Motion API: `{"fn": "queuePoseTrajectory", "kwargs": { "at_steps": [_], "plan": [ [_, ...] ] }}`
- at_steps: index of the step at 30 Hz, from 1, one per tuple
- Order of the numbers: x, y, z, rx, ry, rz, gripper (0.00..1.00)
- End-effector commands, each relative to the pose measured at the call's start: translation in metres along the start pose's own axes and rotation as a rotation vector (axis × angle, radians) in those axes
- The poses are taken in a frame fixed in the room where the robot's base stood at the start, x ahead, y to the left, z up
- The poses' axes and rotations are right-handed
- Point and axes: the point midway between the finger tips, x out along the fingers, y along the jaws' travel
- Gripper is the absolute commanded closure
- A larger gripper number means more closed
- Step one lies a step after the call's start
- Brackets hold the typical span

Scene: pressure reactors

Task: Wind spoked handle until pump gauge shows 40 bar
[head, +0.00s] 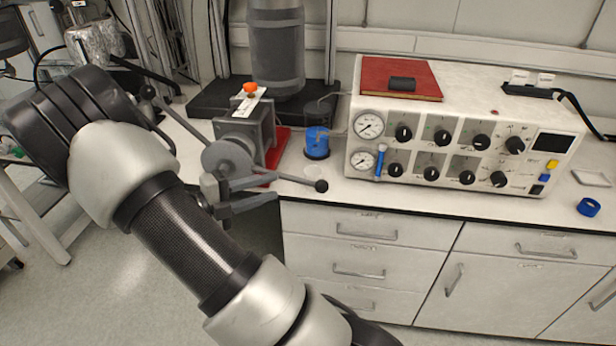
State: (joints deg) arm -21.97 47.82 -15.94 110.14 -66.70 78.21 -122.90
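The spoked handle (229,159) is a grey hub with thin arms ending in dark balls, on the front of a grey pump block (250,130) with a red base. One ball (321,186) points right and another (147,91) points up left. My gripper (272,186) is just below and in front of the hub, its two dark fingers pointing right and apart. I cannot tell whether a spoke lies between them. Two round white gauges (368,125) (362,161) are on the left of the console; their readings are too small to tell, and none is labelled legibly as the pump's.
The white console (470,145) with black knobs carries a red book (400,77). A blue-capped vessel (316,142) stands between pump and console. A dark cylindrical reactor (276,45) stands behind the pump. A blue ring (589,207) lies at the right. The bench front has drawers (365,233).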

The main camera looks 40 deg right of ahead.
Motion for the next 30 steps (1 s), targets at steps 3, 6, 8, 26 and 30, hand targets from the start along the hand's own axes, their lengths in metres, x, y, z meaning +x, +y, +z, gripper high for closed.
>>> {"fn": "queuePoseTrajectory", "kwargs": {
  "at_steps": [3,6,8,26,30],
  "plan": [
    [0.028,0.001,-0.001,0.0,0.005,-0.001,0.69],
    [0.05,0.002,-0.001,0.0,0.005,0.001,0.69],
    [0.064,0.002,-0.002,0.0,0.006,0.0,0.69],
    [0.128,0.001,-0.001,0.002,0.001,0.003,0.69],
    [0.128,0.001,-0.001,0.002,0.001,0.003,0.69]
  ]
}}
